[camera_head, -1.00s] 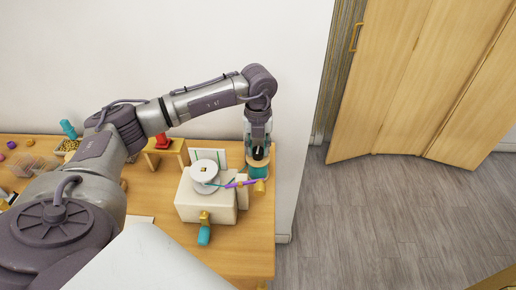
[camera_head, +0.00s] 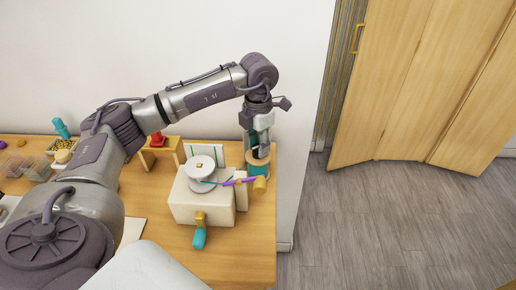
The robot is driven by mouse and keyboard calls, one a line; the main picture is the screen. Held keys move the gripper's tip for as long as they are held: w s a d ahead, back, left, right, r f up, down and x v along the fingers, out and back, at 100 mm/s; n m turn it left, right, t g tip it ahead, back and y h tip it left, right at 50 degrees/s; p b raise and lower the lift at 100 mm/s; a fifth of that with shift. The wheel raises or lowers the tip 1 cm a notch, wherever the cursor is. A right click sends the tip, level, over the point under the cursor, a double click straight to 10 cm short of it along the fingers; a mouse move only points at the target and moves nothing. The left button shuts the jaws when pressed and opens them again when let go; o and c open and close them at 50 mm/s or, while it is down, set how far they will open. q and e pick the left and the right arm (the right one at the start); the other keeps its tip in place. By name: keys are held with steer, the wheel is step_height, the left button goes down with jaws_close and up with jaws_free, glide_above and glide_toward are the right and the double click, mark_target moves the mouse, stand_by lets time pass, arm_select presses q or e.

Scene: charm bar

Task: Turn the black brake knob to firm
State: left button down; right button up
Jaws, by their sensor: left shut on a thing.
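The black brake knob (camera_head: 258,155) is a small dark piece, mostly hidden between my fingers. It sits on a round wooden disc over a teal base (camera_head: 259,171) at the table's right edge, beside the cream machine. My left gripper (camera_head: 259,149) points down from above and is shut on the knob. No firm or soft marking can be read at this size. My right gripper is not in view.
A wooden stand with a red piece (camera_head: 157,138) and clear bins (camera_head: 38,165) stand further left.

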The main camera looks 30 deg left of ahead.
arm_select(q)
steer(key=m+b, duration=0.1)
steer(key=m, duration=0.2)
steer(key=shift+m+b, duration=0.6)
steer(key=shift+m, duration=0.8)
steer(key=shift+r, duration=0.1)
steer(key=c, duration=0.8)
jaws_free()
steer(key=shift+c, duration=0.2)
steer(key=shift+o, duration=0.2)
